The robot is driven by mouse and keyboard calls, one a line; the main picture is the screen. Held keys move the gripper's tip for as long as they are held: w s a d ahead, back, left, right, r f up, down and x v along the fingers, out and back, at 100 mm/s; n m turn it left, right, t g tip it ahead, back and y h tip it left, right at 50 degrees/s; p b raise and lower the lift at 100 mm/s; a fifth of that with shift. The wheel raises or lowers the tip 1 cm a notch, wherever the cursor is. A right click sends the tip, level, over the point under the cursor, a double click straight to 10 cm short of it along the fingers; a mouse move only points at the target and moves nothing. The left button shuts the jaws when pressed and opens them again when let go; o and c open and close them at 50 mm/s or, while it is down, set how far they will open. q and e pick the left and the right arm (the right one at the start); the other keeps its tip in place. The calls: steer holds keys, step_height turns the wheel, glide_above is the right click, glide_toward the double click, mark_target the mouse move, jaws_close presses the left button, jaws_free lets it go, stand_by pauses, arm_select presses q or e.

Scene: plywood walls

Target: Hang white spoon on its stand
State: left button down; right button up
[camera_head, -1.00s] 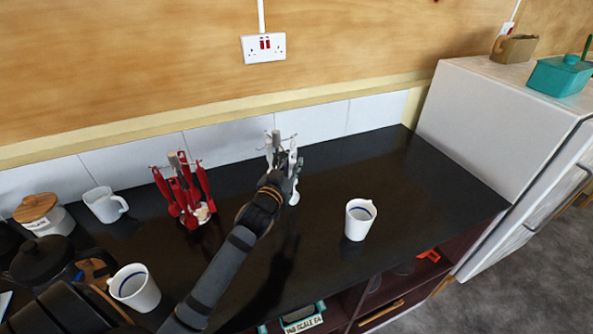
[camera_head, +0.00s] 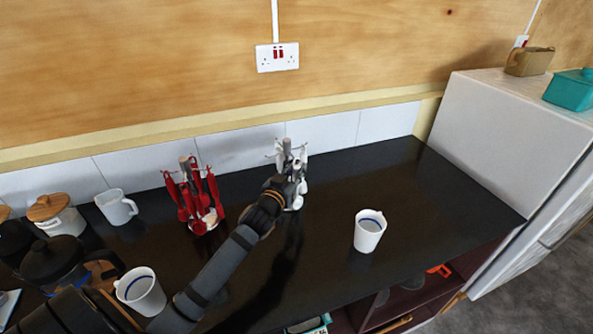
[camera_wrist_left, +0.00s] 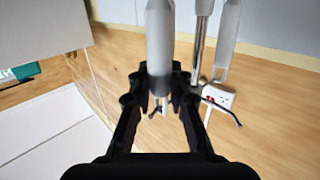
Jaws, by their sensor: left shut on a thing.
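The white utensil stand (camera_head: 285,149), with pale utensils on it, stands on the dark counter near the back wall. My left gripper (camera_head: 293,181) is directly in front of it and hides much of it. In the left wrist view the left gripper (camera_wrist_left: 160,85) is shut on the white spoon's handle (camera_wrist_left: 160,45). The stand's metal post (camera_wrist_left: 197,50) and hooked arm (camera_wrist_left: 222,106) are close beside the held handle. Another white handle (camera_wrist_left: 229,38) is farther right. Whether the spoon's hole is over a hook cannot be told. My right gripper is not in view.
A red utensil set (camera_head: 194,195) on its stand is left of the arm. A white cup (camera_head: 369,230) stands to the right, and another cup (camera_head: 140,290) near my forearm. A white cabinet (camera_head: 510,145) bounds the right. The counter between stand and cabinet is clear.

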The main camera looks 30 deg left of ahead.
arm_select(q)
steer(key=c, duration=1.2)
jaws_free()
steer(key=shift+o, duration=0.2)
steer(key=shift+s, duration=0.1)
steer(key=s+d, duration=0.1)
steer(key=s, duration=1)
steer(key=shift+s+r, duration=0.35)
steer(key=shift+r, duration=0.1)
steer(key=shift+d, duration=0.1)
